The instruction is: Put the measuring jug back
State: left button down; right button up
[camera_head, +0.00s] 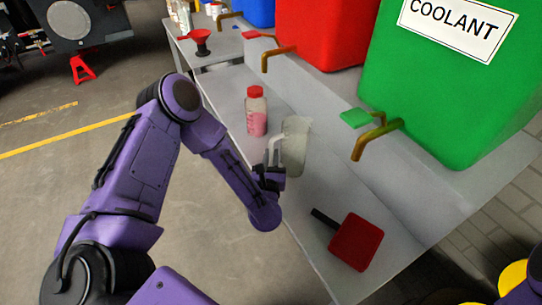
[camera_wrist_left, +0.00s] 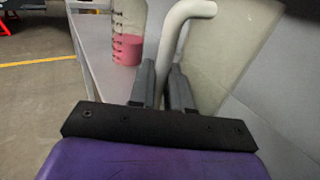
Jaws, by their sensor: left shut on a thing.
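The measuring jug (camera_head: 294,146) is a translucent, pale container with a light handle, upright at the grey bench's lower shelf in the head view. Whether its base touches the shelf cannot be told. My left gripper (camera_head: 270,173) is shut on the jug's handle. In the left wrist view the two dark fingers of the left gripper (camera_wrist_left: 162,82) close around the pale handle (camera_wrist_left: 180,35), with the jug's body (camera_wrist_left: 228,45) just to the right. My right gripper is not in view.
A red-capped bottle of pink liquid (camera_head: 256,112) stands just behind the jug. A red dark-handled object (camera_head: 356,241) lies nearer on the shelf. The green coolant tank (camera_head: 450,90) and its brass tap (camera_head: 375,138) are at right. A red funnel (camera_head: 200,41) stands farther back.

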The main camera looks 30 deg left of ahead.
pick_arm(q)
jog(key=shift+s, duration=0.15)
jog(key=shift+f, duration=0.15)
jog(key=c, duration=1)
grip_release()
jog(key=shift+c, duration=0.2)
